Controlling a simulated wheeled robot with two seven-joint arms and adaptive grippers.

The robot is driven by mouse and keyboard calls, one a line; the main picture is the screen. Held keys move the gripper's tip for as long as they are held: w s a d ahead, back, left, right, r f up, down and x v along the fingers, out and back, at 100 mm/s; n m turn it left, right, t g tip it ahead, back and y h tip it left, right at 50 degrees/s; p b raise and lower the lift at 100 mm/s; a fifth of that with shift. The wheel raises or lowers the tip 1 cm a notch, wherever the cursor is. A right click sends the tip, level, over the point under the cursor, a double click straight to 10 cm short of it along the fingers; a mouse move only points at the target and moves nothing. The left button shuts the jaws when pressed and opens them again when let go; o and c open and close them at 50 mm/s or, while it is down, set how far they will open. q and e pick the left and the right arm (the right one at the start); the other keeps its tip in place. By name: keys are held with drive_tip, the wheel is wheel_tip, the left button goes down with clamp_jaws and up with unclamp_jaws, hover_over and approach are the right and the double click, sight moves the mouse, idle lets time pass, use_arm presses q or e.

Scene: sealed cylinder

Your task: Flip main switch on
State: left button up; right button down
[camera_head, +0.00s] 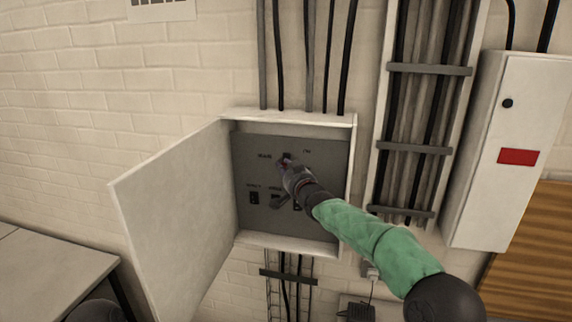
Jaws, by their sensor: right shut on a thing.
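The electrical box (228,118) hangs on the wall with its door (177,215) swung open to the left. Its grey inner panel (325,160) carries a rotary main switch (285,159) near the top, beside small printed labels. Smaller switches (254,198) sit in a row below. My right gripper (289,167) reaches in from the lower right and is shut on the main switch. The gripper hides most of the switch, so its exact setting cannot be told. The gripper and arm also cover part of the lower row. My left gripper is not in view.
Cables run up the wall above the box and down below it. A cable ladder (414,150) and a white cabinet (512,150) with a red label stand to the right. A table (50,270) is at the lower left.

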drive_tip(key=shift+a+r+m+g+p, duration=0.1)
drive_tip(key=shift+m+g+p, duration=0.4)
drive_tip(key=shift+p, duration=0.4)
drive_tip(key=c, duration=1.1)
unclamp_jaws()
drive_tip(key=shift+c, duration=0.2)
drive_tip(key=shift+r, duration=0.1)
drive_tip(key=v, duration=1.2)
drive_tip(key=shift+a+r, duration=0.1)
